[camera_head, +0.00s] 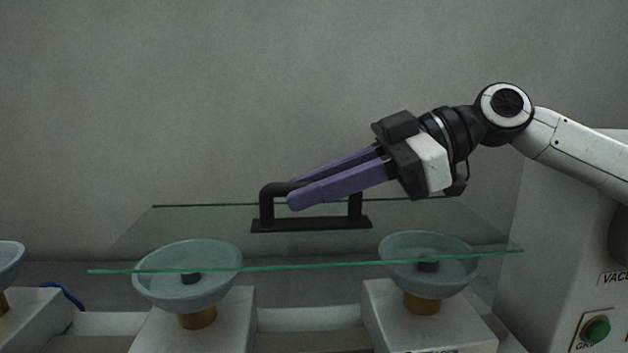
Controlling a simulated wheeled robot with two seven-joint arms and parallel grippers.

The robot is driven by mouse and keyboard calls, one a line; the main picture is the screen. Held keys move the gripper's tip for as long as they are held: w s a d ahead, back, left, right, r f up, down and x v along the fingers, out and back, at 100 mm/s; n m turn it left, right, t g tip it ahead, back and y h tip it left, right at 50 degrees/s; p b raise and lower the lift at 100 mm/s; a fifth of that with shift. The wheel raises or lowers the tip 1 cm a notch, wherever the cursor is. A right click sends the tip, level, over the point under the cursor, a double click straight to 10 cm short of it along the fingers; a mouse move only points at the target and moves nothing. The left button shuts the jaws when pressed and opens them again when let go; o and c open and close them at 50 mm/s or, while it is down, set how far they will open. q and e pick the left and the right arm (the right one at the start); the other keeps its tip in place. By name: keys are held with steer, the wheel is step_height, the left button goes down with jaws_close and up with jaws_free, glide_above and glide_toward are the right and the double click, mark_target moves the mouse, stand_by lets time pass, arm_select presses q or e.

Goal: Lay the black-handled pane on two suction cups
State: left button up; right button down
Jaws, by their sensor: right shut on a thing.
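A clear glass pane (310,250) with greenish edges lies roughly level over two grey-blue suction cups. A black handle (312,222) stands on the pane. My right gripper (292,194) reaches in from the right, its purple fingers shut on the top bar of the handle. The left suction cup (190,288) and the right suction cup (428,275) sit on white blocks, with the pane's front edge crossing in front of them. I cannot tell whether the pane touches the cups. My left gripper is not in view.
Another cup (8,262) shows partly at the left edge, with a blue hose (62,293) beside its block. A white cabinet with a green button (596,330) stands at the right. A plain grey wall (200,90) is behind, with free room above the pane.

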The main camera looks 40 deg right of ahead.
mark_target(286, 227)
step_height(286, 227, down, 2)
steer(key=shift+f+b, duration=0.1)
steer(key=shift+b, duration=0.85)
steer(key=shift+f+b, duration=0.35)
steer(key=shift+b, duration=0.05)
steer(key=shift+f, duration=0.15)
steer(key=shift+s+b, duration=0.1)
steer(key=shift+b, duration=0.3)
steer(key=shift+f+b, duration=0.25)
steer(key=shift+b, duration=0.05)
